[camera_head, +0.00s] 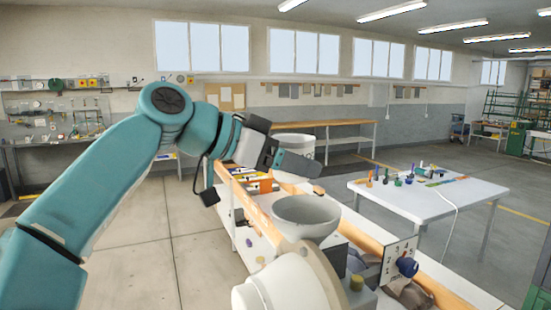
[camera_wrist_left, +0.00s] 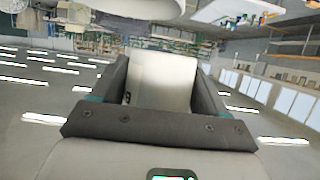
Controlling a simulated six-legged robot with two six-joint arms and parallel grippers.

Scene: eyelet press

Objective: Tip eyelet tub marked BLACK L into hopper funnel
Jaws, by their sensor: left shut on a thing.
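My left gripper (camera_head: 297,161) is shut on a pale, whitish tub (camera_head: 294,142). The tub looks about upright, and a dark finger crosses its front. The tub also shows between the fingers in the left wrist view (camera_wrist_left: 163,80), where the scene is upside down. A small dark mark shows on it, too small to read. The hopper funnel (camera_head: 307,213), a wide pale grey bowl, is below the held tub, apart from it. Part of a pale round rim, seemingly the funnel (camera_wrist_left: 130,8), shows at the top of the wrist view. My right gripper is not in view.
The pale press body (camera_head: 290,283) stands below the funnel. A white panel with dark marks (camera_head: 398,262) is to its right. A white table (camera_head: 430,195) with small coloured items stands at the right. Open floor lies left of the bench.

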